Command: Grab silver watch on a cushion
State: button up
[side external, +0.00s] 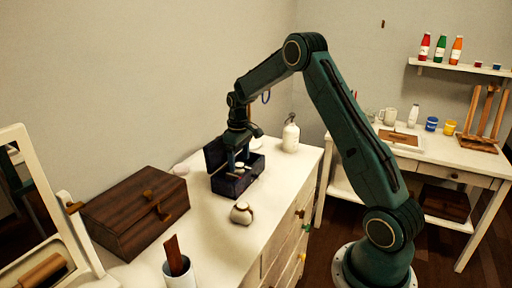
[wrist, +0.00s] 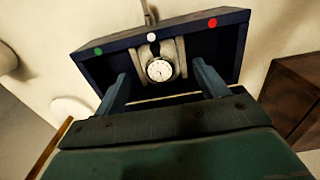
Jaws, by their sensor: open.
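The watch (wrist: 160,70) shows in the wrist view with a round white dial. It sits on a pale cushion (wrist: 181,58) inside a dark blue open box (wrist: 215,45). In the side view the box (side external: 214,154) stands on the white dresser with its lid up. My gripper (side external: 240,170) reaches down into the box from above, and its fingers hide part of the contents. In the wrist view my gripper (wrist: 162,85) is open, with one finger to each side of the watch and cushion. I cannot tell whether the fingers touch them.
A brown wooden box (side external: 130,215) stands to the left on the dresser (side external: 215,245). A small round white jar (side external: 241,213) is in front of the blue box, and a white bottle (side external: 290,135) is to its right. A white cup (side external: 178,277) is near the front.

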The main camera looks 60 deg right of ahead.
aim_at(239, 164)
jog(key=shift+f, duration=0.75)
jog(key=c, duration=1.1)
jog(key=shift+r, duration=0.2)
notch_tip(239, 164, up, 20)
jog(key=shift+f, duration=0.15)
